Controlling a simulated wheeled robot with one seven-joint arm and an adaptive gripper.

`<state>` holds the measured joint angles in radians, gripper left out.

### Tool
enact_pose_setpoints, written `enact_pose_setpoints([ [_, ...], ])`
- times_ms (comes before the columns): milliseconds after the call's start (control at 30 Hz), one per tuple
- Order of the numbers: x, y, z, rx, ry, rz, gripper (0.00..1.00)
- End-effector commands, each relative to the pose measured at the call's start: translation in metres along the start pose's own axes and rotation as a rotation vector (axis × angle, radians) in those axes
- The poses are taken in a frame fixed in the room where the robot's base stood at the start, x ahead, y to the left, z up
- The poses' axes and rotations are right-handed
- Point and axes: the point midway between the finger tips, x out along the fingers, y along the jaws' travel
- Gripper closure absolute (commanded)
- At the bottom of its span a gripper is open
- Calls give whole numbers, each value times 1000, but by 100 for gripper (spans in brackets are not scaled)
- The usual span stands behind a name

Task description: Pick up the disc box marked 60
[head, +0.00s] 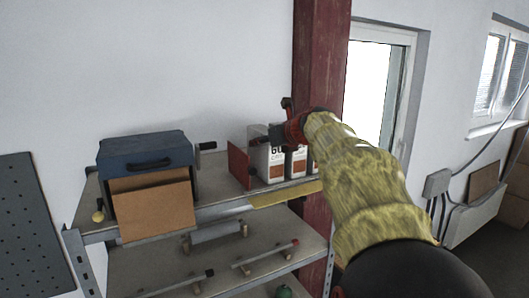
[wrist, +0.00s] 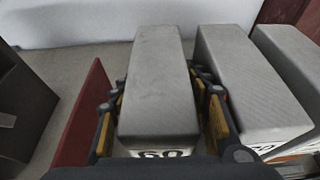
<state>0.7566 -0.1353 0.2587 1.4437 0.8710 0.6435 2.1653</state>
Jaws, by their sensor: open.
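The disc box marked 60 (head: 273,167) stands upright at the left of a short row on the upper shelf. In the wrist view its long grey top (wrist: 159,85) fills the middle, with part of its number at the near end. My gripper (wrist: 162,122) is open, with one yellow-padded finger on each side of this box. Whether the pads touch it I cannot tell. In the head view my gripper (head: 272,139) comes in from the right and covers part of the box's upper front. A second disc box (wrist: 240,80) stands to its right; its marking is only partly readable.
A red upright plate (head: 239,164) stands just left of the box. A third disc box (wrist: 290,55) stands at the far right of the row. A blue case (head: 146,152) and brown board (head: 152,208) occupy the shelf's left. A dark red column (head: 318,60) rises behind.

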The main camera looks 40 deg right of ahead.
Motion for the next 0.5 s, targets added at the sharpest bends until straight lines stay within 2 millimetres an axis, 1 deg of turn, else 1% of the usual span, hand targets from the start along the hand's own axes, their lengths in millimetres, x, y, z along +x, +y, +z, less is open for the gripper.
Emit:
enact_pose_setpoints([
  [200, 2, 0, 0, 0, -1, 0, 53],
  [500, 2, 0, 0, 0, 0, 0, 70],
])
